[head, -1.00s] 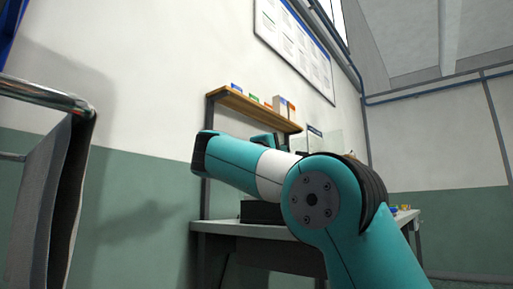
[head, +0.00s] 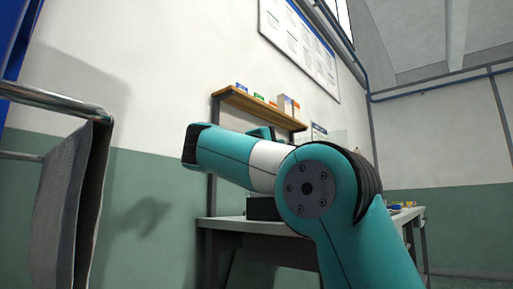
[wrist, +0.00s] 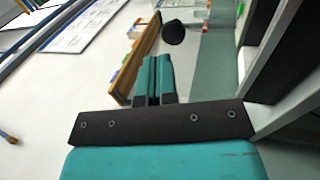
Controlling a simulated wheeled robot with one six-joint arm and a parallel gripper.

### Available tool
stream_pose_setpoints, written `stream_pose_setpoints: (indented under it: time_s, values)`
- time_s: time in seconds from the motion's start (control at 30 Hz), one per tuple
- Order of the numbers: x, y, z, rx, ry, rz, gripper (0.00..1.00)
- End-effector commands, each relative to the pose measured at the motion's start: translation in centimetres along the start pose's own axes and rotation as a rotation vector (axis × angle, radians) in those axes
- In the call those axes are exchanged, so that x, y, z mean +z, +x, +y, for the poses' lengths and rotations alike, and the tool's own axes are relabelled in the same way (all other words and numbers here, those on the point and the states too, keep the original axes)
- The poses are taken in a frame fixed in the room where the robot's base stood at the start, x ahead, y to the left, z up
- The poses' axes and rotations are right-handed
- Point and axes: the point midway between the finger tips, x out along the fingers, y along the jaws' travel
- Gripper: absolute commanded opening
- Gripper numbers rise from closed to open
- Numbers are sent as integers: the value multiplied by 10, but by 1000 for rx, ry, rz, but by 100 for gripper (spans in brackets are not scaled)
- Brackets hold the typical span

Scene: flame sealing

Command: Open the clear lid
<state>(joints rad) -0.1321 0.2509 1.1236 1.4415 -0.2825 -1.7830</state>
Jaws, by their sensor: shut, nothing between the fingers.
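My gripper (wrist: 153,64) shows in the wrist view as two teal fingers side by side, shut with nothing between them. It is clear of the bench, with the shelf and wall beyond it. In the head view my own arm covers much of the bench, and the fingers are hidden. A pale, see-through panel edge (head: 339,137) shows just above my arm, over the bench; I cannot tell whether it is the clear lid. No clear lid can be made out in the wrist view.
A workbench (head: 232,224) stands against the wall, with a dark box (head: 262,209) on it. A wooden shelf (head: 250,103) with small boxes hangs above. A metal rail with grey cloth (head: 72,205) is close at the left. A dark round thing (wrist: 173,33) lies beyond the fingertips.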

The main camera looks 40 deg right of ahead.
Motion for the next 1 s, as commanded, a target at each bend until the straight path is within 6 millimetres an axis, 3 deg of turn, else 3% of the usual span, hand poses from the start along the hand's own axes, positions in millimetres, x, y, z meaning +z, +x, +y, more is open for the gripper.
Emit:
stream_pose_setpoints:
  time_s: [0.03,0.1,1.0]
  values:
    - [-2,-12,-12,-1,5,3,0]
    - [-1,-21,-9,-3,5,3,0]
    - [-1,-86,14,-3,-1,2,0]
